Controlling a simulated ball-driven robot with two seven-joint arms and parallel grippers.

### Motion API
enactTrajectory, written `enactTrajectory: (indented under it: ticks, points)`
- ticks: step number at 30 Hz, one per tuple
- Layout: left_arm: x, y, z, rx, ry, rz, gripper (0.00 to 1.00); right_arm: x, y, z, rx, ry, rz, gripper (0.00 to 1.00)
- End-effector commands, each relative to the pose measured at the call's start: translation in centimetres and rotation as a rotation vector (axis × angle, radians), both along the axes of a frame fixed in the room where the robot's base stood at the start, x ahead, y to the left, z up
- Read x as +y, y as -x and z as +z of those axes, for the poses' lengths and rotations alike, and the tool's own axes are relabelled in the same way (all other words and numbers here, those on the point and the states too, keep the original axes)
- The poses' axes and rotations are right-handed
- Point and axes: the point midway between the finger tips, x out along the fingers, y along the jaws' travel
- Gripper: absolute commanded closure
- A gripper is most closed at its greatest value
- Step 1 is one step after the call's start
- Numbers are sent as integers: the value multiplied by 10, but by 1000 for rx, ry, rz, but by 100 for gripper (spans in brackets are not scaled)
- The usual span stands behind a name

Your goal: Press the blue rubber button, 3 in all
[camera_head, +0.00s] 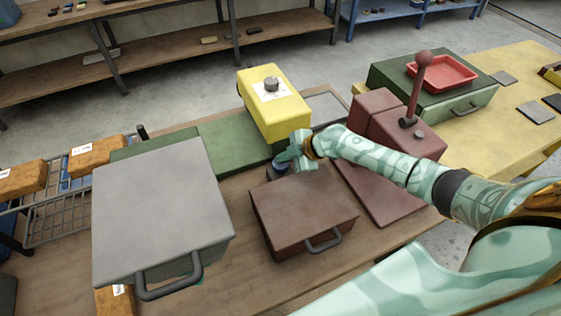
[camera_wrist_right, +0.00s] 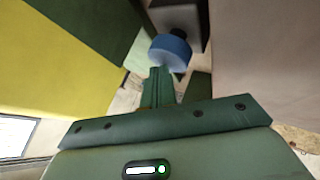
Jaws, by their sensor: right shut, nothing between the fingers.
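The blue rubber button (camera_wrist_right: 170,50) shows in the right wrist view as a round blue cap on a dark mount. In the head view a small part of the blue button (camera_head: 280,163) shows beside my right gripper, which partly hides it. My right gripper (camera_head: 284,159) is shut and empty, with its fingertips at the button. In the wrist view the shut fingers (camera_wrist_right: 159,76) reach up to the lower edge of the cap; I cannot tell whether they touch it or whether it is pushed in. My left gripper is not in view.
A yellow machine head (camera_head: 283,112) stands just behind the button. A brown box with a handle (camera_head: 300,210) lies in front, and a large grey box (camera_head: 160,205) stands left. Orange packages (camera_head: 97,155) lie far left.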

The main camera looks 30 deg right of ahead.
Motion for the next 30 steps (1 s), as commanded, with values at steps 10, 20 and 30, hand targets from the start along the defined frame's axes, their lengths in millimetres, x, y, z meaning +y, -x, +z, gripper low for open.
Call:
enactTrajectory:
  ticks: [10, 20, 30]
  points:
    - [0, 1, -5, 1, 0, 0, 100, 0, 1, -6, 2, 1, 1, 100]
    - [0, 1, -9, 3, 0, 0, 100, 0, 1, -10, 2, 2, 0, 100]
    - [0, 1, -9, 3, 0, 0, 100, 0, 1, -10, 3, 2, 1, 100]
